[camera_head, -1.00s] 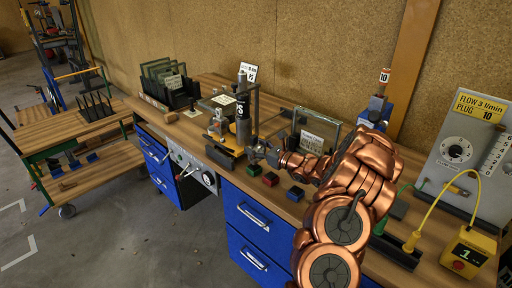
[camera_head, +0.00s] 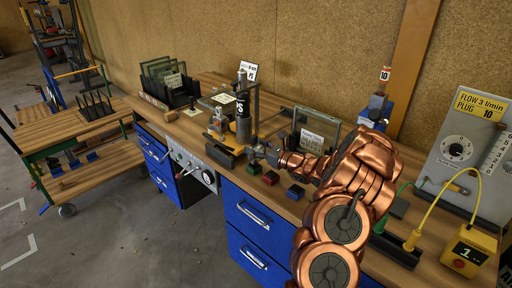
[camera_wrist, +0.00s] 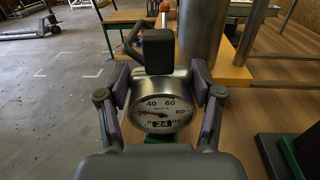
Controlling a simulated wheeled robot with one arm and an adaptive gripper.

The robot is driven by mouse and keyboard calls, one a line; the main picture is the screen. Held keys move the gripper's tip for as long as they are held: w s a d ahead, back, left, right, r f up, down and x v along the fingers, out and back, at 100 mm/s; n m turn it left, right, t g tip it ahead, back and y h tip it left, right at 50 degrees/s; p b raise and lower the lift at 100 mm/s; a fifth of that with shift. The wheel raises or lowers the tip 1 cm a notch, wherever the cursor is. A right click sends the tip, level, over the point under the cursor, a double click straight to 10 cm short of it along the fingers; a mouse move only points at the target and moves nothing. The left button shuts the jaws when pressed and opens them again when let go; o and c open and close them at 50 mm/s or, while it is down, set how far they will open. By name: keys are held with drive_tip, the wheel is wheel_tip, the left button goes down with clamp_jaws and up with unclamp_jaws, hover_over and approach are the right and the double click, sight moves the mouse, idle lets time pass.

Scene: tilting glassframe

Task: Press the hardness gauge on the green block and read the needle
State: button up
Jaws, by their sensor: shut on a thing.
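My gripper (camera_wrist: 162,108) is shut on the hardness gauge (camera_wrist: 165,84), with one finger on each side of its round body. The gauge's white dial (camera_wrist: 162,108) faces the wrist camera. Its needle points left, to the low side near 20, and the small window appears to read 24. A sliver of green shows just under the gauge in the wrist view; contact is hidden there. In the head view the green block (camera_head: 254,169) lies on the bench just below my gripper (camera_head: 262,152), beside the red block (camera_head: 270,178) and the blue block (camera_head: 295,192).
A glass frame (camera_head: 318,128) stands behind my arm, and a rack of panes (camera_head: 168,85) is at the back left. The flow panel (camera_head: 470,150) and yellow meter (camera_head: 468,252) are at right.

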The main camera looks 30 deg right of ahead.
sight(256, 136)
drive_tip(key=shift+f, duration=0.4)
idle(0.7)
drive_tip(key=shift+r+p, duration=1.35)
drive_tip(key=shift+r, duration=2.3)
